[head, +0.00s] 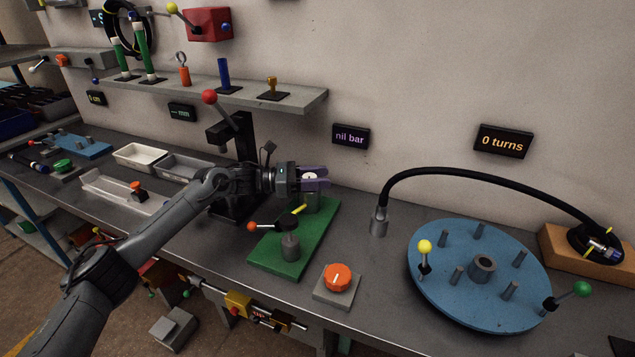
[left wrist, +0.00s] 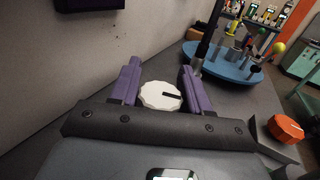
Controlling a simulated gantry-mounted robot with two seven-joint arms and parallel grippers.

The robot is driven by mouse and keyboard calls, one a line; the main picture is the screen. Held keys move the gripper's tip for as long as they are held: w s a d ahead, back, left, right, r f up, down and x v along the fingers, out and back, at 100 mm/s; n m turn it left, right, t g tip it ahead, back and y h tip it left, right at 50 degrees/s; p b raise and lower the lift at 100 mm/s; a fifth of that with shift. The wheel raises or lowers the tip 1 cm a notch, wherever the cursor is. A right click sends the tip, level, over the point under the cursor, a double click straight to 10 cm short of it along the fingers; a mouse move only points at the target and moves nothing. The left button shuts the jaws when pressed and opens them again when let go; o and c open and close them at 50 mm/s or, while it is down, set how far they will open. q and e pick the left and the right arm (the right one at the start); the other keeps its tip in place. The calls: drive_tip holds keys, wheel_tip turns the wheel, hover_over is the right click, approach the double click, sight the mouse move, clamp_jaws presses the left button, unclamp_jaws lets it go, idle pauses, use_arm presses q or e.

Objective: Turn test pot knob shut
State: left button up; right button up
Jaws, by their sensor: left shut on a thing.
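The white knob (head: 310,176) sits on top of a grey cylinder (head: 311,203) at the back of the green board (head: 272,262). In the left wrist view the knob (left wrist: 161,96) is round and faceted, with a black pointer mark toward its right side. My left gripper (head: 314,178) has its purple fingers on either side of the knob and is shut on it. These fingers also show in the left wrist view (left wrist: 160,88). The gripper partly hides the knob and cylinder in the head view. My right gripper is not in view.
An orange knob (head: 338,278) on a grey block stands at the bench front. A blue round plate (head: 450,287) with pegs is to the right, with a black hose (head: 470,172) arching behind it. Wall displays read "nil bar" (head: 351,137) and "0 turns" (head: 503,141).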

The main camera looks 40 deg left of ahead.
use_arm(q)
drive_tip(key=shift+s+d+m+g+h+b, duration=0.1)
drive_tip(key=shift+m+g+h+b, duration=0.25)
drive_tip(key=shift+m+g+h, duration=0.65)
drive_tip(key=o, duration=1)
drive_tip(key=shift+c, duration=0.2)
drive_tip(key=p+v, duration=0.1)
drive_tip(key=v, duration=0.5)
drive_tip(key=shift+r, duration=0.15)
drive_tip(key=shift+p+v, duration=0.3)
drive_tip(key=shift+v, duration=0.45)
